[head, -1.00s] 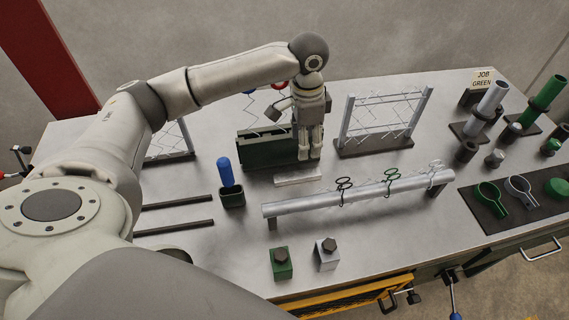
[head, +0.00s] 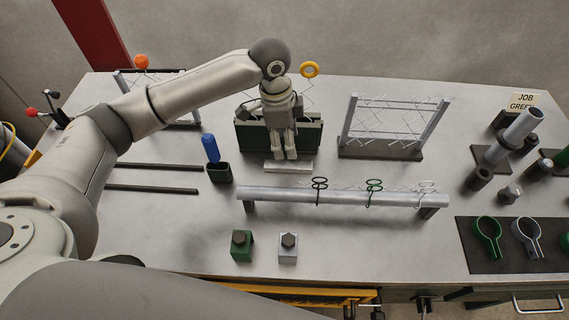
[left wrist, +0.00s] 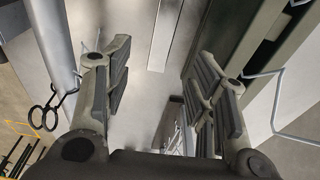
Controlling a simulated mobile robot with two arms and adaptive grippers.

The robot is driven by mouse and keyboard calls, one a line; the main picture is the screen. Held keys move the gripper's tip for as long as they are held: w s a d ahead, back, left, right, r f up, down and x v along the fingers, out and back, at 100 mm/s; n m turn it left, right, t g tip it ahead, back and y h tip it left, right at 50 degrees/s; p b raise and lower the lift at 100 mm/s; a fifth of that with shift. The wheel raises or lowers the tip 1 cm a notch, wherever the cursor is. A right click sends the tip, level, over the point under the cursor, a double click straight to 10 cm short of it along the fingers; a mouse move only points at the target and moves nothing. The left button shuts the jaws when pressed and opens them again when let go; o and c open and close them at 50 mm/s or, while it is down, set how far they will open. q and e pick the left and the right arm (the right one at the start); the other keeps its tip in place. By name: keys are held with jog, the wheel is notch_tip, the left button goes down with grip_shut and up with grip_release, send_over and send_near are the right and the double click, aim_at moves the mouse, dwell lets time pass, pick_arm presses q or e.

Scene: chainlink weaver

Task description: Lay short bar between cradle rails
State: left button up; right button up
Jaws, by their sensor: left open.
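The short bar (head: 289,167) is a pale flat strip lying on the bench in front of the dark green block (head: 252,135). In the left wrist view the bar (left wrist: 166,32) shows as a pale strip beyond the gap between my fingers. My left gripper (head: 286,156) points down just behind the bar in the head view, with its fingertips overlapping the bar's back edge. It is open and empty; contact cannot be told. Two thin dark parallel rails, a back one (head: 160,167) and a front one (head: 152,189), lie left with bare bench between them. My right gripper is not in view.
A silver tube (head: 300,195) on supports, with several clips, runs in front of the bar. A mesh frame (head: 395,128) stands right of my left gripper.

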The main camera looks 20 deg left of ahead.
aim_at(289, 164)
pick_arm(q)
notch_tip(289, 164, down, 4)
jog(key=shift+r, duration=0.1)
jog(key=shift+w+d+f+p, duration=0.15)
jog(key=shift+f+p, duration=0.4)
jog(key=shift+f, duration=0.95)
jog(key=shift+w+d+f+p, duration=0.1)
jog(key=shift+f+p, duration=0.4)
jog(key=shift+f, duration=0.95)
grip_shut()
jog(key=shift+r, duration=0.15)
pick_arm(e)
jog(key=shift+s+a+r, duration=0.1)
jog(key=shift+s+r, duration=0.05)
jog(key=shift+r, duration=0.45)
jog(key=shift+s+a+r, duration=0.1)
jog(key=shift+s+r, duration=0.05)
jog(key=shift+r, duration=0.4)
